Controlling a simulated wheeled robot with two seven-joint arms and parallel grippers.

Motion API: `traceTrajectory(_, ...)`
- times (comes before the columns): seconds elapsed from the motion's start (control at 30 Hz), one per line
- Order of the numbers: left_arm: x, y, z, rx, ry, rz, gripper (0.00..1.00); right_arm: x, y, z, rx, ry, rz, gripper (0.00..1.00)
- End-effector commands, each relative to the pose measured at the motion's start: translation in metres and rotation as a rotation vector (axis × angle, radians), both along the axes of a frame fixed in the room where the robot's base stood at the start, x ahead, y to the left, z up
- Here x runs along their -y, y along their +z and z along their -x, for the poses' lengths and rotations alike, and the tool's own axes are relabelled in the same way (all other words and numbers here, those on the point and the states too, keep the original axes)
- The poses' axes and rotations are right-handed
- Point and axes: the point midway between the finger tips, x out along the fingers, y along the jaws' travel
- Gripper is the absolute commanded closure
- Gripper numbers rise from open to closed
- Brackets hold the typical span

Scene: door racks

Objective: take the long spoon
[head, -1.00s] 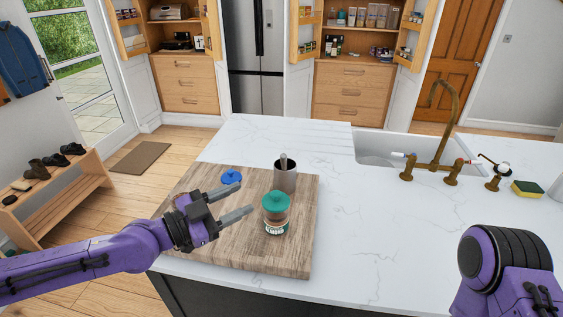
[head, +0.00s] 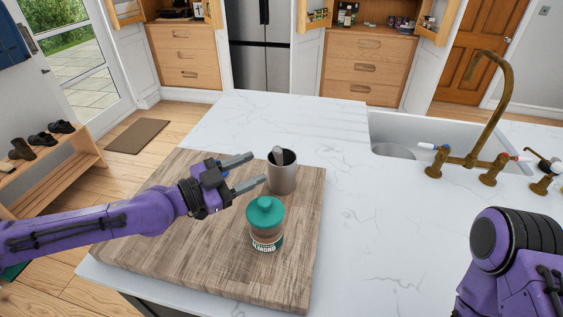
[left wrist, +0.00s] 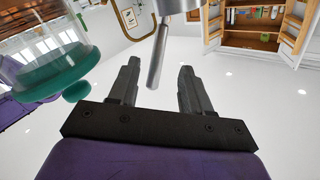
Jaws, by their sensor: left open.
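A grey metal cup (head: 283,178) stands upright on the wooden board. A grey handle (head: 277,156), which looks like the long spoon's, sticks up from it; its lower end is hidden inside the cup. My left gripper (head: 258,168) is open and empty just left of the cup, its fingers pointing at it. In the left wrist view, which looks upside down, the handle (left wrist: 157,58) hangs from the cup (left wrist: 178,6) and lines up with the gap between the fingertips (left wrist: 160,68). I cannot tell whether it is between them. My right gripper is out of view.
A jar with a teal lid (head: 266,222) stands on the board (head: 190,245), close in front of the cup and below the left gripper. Something blue (head: 212,164) shows partly behind the gripper. A sink (head: 395,151) with a brass tap (head: 487,130) is at the right. The white counter (head: 375,235) between is clear.

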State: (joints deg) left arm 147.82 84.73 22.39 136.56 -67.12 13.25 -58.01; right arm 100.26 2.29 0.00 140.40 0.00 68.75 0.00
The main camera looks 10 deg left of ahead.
Motion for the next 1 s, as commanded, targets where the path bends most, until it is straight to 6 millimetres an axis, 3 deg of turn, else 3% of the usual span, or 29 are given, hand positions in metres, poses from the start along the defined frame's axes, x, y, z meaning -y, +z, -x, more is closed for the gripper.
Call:
traceTrajectory(0.37, 0.033, 0.000, -0.030, 0.000, -0.006, -0.001, 0.52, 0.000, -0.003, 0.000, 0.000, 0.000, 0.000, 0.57)
traceTrajectory(0.7, 0.067, 0.001, -0.064, -0.001, -0.009, -0.001, 0.52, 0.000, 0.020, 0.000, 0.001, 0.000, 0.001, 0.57)
traceTrajectory(0.97, 0.072, 0.000, -0.069, 0.001, -0.007, 0.002, 0.52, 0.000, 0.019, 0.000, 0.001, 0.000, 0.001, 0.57)
traceTrajectory(1.0, 0.071, 0.000, -0.069, 0.001, -0.007, 0.002, 0.58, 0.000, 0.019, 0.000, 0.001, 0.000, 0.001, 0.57)
